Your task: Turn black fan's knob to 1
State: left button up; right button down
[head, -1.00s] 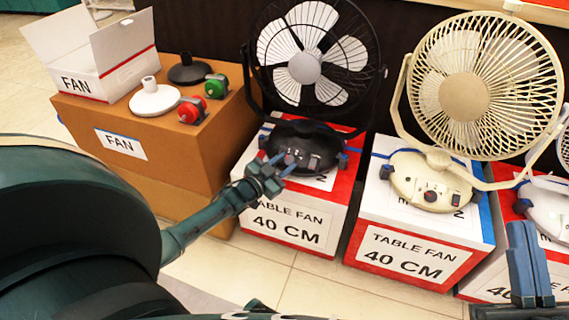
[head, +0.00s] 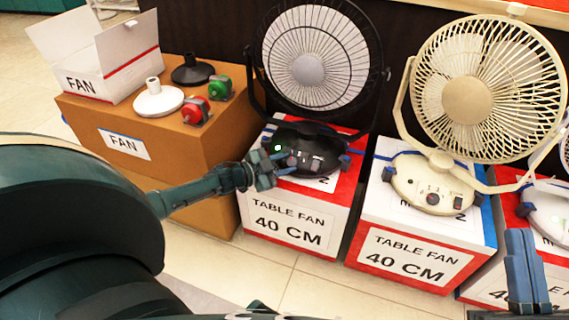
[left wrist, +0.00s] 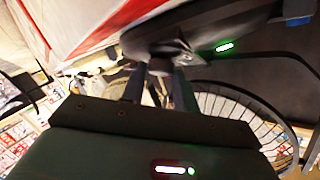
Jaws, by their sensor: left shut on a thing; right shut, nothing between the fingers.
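The black fan (head: 317,60) stands on a white and red box, its dark base (head: 318,150) toward me. Its small knob (left wrist: 160,68) shows between my left gripper's fingers (left wrist: 158,88) in the left wrist view. In the head view my left gripper (head: 279,161) is at the left front of the base, shut on the knob and mostly covering it. A green light (head: 277,148) glows on the base; it also shows in the left wrist view (left wrist: 224,46). The knob's exact setting is hidden. My right gripper (head: 528,268) is shut and empty at the lower right.
A cream fan (head: 470,100) stands on a similar box (head: 415,255) to the right, with a white fan (head: 550,212) partly in view beyond. At left, a brown box (head: 185,145) carries an open white carton (head: 95,60) and small red and green fan parts.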

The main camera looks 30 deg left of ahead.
pick_arm(q)
jog(key=shift+w, duration=0.1)
jog(key=o, duration=1)
jog(key=p+v, duration=0.5)
jog(key=v, duration=0.8)
jog(key=shift+p, duration=0.3)
pick_arm(e)
jog(key=f+m+g+h, duration=0.1)
jog(key=s+f+m+h, duration=0.1)
jog(key=f, duration=0.1)
jog(key=shift+f+g+h, duration=0.2)
jog(key=shift+g+h, duration=0.2)
pick_arm(q)
jog(key=shift+s, duration=0.2)
pick_arm(e)
jog(key=shift+s+f, duration=0.1)
